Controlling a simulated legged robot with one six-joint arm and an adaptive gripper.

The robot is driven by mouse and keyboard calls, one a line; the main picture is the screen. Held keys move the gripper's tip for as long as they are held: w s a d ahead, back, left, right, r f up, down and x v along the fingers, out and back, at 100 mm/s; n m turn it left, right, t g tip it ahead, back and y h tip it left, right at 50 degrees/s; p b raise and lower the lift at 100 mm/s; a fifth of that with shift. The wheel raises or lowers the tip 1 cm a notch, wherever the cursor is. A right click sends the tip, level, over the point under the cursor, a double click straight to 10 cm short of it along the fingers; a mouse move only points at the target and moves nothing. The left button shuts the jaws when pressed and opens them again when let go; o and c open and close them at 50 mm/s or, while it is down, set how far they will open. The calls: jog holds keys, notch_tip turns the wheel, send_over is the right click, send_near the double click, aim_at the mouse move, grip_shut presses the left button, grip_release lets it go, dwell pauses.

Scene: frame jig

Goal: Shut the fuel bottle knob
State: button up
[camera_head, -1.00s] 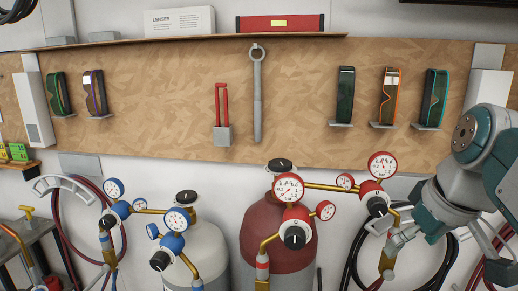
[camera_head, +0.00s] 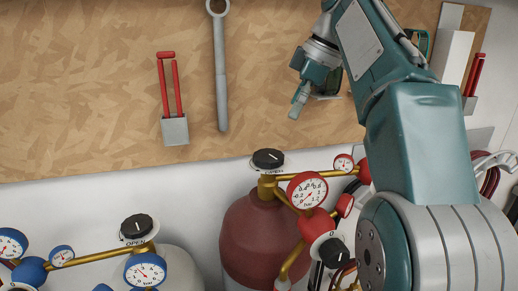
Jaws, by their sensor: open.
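The red fuel bottle (camera_head: 262,235) stands in the lower middle of the view. Its black round knob (camera_head: 268,158) sits on top of the brass valve, with a white mark on it and lettering around its rim. My gripper (camera_head: 297,108) is above the knob and a little to its right, in front of the chipboard wall. It is small in the picture, points down and is apart from the knob. It is open, and nothing shows between its fingers.
A red regulator with gauges (camera_head: 307,190) and a second black knob (camera_head: 333,253) stands right of the fuel bottle. A pale bottle with a black knob (camera_head: 136,228) and blue gauges (camera_head: 145,270) is at the lower left. A wrench (camera_head: 220,75) hangs on the wall.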

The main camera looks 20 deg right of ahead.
aim_at(270, 154)
jog(key=x, duration=0.9)
jog(key=shift+a, duration=0.4)
jog(key=shift+d+f, duration=0.3)
jog(key=shift+f, duration=0.2)
jog(key=shift+a, duration=0.15)
jog(key=c, duration=0.8)
